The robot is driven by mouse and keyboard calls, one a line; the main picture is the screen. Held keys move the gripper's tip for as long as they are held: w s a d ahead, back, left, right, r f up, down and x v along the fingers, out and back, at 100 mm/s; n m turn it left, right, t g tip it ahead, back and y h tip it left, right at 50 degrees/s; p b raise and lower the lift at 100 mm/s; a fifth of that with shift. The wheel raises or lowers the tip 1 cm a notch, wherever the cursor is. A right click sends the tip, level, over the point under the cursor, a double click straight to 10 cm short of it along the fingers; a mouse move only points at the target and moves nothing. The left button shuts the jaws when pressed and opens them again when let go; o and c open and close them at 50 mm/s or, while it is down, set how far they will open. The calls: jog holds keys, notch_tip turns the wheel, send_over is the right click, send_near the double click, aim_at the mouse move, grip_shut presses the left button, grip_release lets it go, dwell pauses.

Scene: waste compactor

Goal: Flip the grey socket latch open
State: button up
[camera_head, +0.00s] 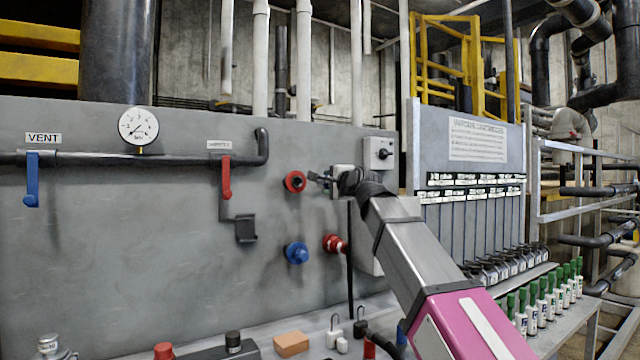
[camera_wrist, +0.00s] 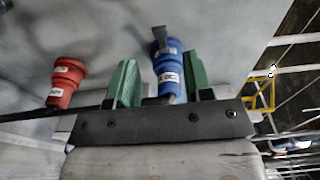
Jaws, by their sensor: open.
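My gripper (camera_wrist: 157,88) shows in the wrist view with its two green fingers apart. A blue connector (camera_wrist: 168,72) with a white label stands upright in the picture between and beyond the fingers; I cannot tell whether they touch it. A small dark grey tab (camera_wrist: 160,38), possibly the latch, shows at the connector's upper end.
A red connector (camera_wrist: 67,82) stands left of the fingers in the wrist view. On the grey panel (camera_head: 130,260) in the head view are a blue round socket (camera_head: 297,252), a red plug (camera_head: 334,244) and a red lever (camera_head: 226,178). Green-capped bottles (camera_head: 541,303) line a shelf at right.

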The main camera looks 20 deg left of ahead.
aim_at(320, 181)
jog(key=x, duration=0.7)
jog(key=shift+w+a, duration=0.15)
jog(key=shift+a, duration=0.05)
grip_shut()
